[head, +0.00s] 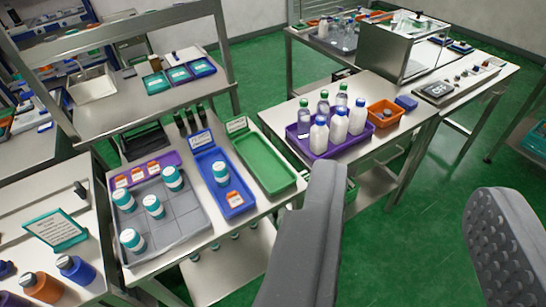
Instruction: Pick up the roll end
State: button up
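My gripper (412,190) is open and empty, with its two dark fingers wide apart in the front right of the head view. Green floor and part of a steel bench show between them. I cannot make out which thing is the roll end. Small orange-and-white pieces (137,174) lie in a purple tray (168,158) on the left bench. Similar orange-and-white pieces (234,198) lie in a blue tray (203,161). My gripper is to the right of these trays and touches nothing that I can see.
A grey divided tray (178,208) holds several teal-capped white bottles. An empty green tray (264,164) is beside the blue one. Another bench bears a purple tray (318,154) of bottles and an orange bin (385,113). Green floor (420,225) lies open at the right.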

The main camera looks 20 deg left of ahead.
aim_at(220, 169)
jog(key=z, duration=0.25)
jog(key=i, duration=1.75)
jog(key=u, duration=0.8)
